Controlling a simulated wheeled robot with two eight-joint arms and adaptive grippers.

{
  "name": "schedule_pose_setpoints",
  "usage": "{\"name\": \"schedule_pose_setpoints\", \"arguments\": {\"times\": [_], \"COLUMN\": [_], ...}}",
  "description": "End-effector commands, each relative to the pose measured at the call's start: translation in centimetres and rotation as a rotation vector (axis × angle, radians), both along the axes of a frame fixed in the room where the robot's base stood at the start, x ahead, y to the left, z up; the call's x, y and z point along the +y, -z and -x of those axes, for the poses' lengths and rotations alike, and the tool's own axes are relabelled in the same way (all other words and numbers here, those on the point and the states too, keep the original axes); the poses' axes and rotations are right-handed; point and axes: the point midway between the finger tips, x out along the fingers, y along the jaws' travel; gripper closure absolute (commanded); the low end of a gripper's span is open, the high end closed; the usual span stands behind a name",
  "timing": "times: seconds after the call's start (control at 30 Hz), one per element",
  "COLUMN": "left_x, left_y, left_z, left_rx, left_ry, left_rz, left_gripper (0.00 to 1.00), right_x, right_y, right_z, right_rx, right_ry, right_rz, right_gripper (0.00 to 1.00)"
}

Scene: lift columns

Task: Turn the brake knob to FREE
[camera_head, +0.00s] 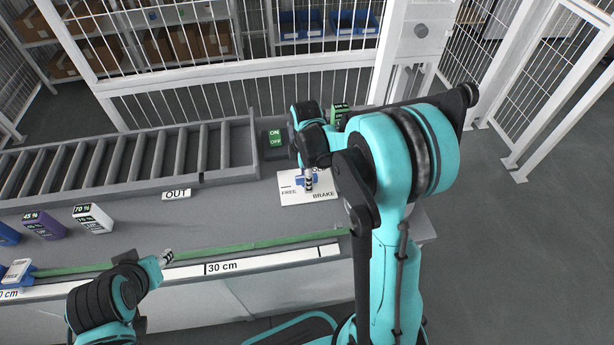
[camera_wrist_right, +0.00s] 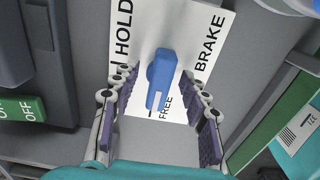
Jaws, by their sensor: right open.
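The blue brake knob (camera_wrist_right: 162,75) sits on a white plate (camera_wrist_right: 138,20) lettered HOLD, BRAKE and FREE. In the right wrist view its white-striped end points down, beside the word FREE and close to a short black tick. In the head view the knob (camera_head: 299,178) is partly hidden by my right gripper (camera_head: 308,184), which comes down over the plate (camera_head: 291,197). In the wrist view my right gripper (camera_wrist_right: 158,78) is open, one finger on each side of the knob, with gaps visible. My left gripper (camera_head: 167,257) is over the bench's front edge, too small to read.
A green ON/OFF switch box (camera_head: 274,141) stands left of the plate, and a roller conveyor (camera_head: 130,160) runs beyond it. Another green-labelled box (camera_head: 339,112) is behind my right arm. Percent-marked blocks (camera_head: 93,218) stand at left. A white fence (camera_head: 230,72) is behind.

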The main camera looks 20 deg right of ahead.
Motion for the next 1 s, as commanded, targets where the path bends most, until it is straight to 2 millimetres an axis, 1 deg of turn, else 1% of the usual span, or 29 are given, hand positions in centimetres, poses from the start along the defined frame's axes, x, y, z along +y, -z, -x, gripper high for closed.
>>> {"name": "schedule_pose_setpoints", "arguments": {"times": [0.17,0.83,0.9,1.0], "left_x": [0.0,0.0,0.0,0.0], "left_y": [-0.9,-6.1,-6.5,-6.7], "left_z": [0.0,0.0,0.0,0.0], "left_rx": [0.000,0.000,0.000,0.000], "left_ry": [0.000,0.000,0.000,0.000], "left_rz": [0.000,0.000,0.000,0.000], "left_gripper": [0.60,0.60,0.60,0.60], "right_x": [0.0,0.0,0.0,0.0], "right_y": [-1.1,-8.3,-8.8,-9.1], "right_z": [0.0,0.0,0.0,0.0], "right_rx": [0.000,0.000,0.000,0.000], "right_ry": [0.000,0.000,0.000,0.000], "right_rz": [0.000,0.000,0.000,0.000], "right_gripper": [0.55,0.55,0.55,0.55]}}
